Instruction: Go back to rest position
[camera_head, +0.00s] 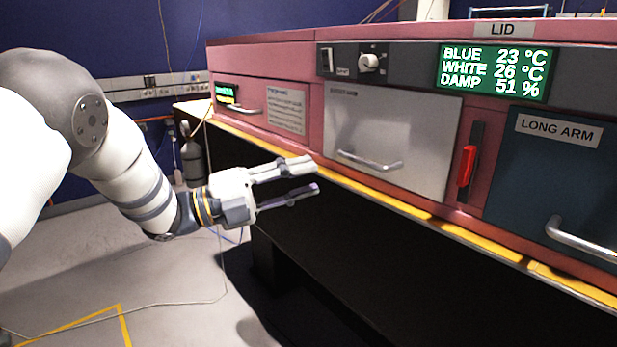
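My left gripper (306,176) is at the middle of the head view, with its arm coming in from the left. Its two fingers are apart and nothing is between them. It points right, in front of the yellow front edge of the pink enclosure (303,58) and below the silver door (393,128). It is clear of the door handle (370,161). My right gripper and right arm are not in view.
A red lever (467,166) and a dark "LONG ARM" door (560,180) with a handle (583,240) are at the right. A display (494,72) shows readings. A grey cylinder (191,158) stands behind. A thin cable (180,305) lies on the open floor (60,270).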

